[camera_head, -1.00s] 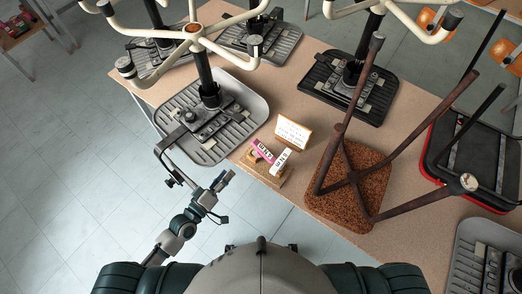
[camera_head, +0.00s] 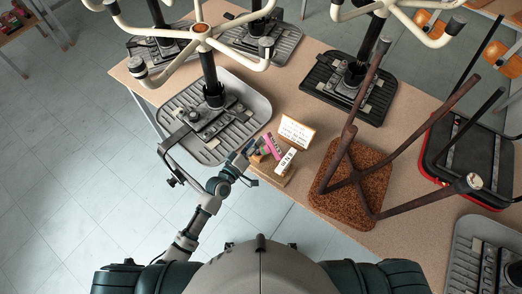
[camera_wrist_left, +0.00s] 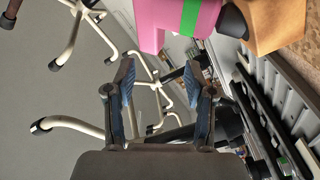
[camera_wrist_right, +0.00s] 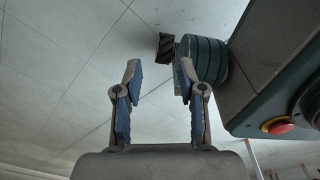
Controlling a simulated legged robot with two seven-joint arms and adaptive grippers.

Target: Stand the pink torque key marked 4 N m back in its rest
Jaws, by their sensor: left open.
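The pink torque key (camera_head: 271,146) leans by a small wooden block (camera_head: 275,174) near the table's front edge; its marking is too small to read. In the left wrist view the pink key (camera_wrist_left: 178,16) shows a green band and a black end close to the wooden block (camera_wrist_left: 276,20). My left gripper (camera_head: 246,158) is just left of the key, open. In its wrist view the left gripper (camera_wrist_left: 165,92) has nothing between its fingers, with the key beyond the tips. My right gripper (camera_wrist_right: 160,82) is open and empty, seen only in its wrist view.
A white labelled key (camera_head: 287,162) lies against the block beside the pink one. A white card (camera_head: 296,133) stands behind. A grey upturned seat (camera_head: 235,140) with a black post is at left, a brown cork seat (camera_head: 340,200) with rusty legs at right.

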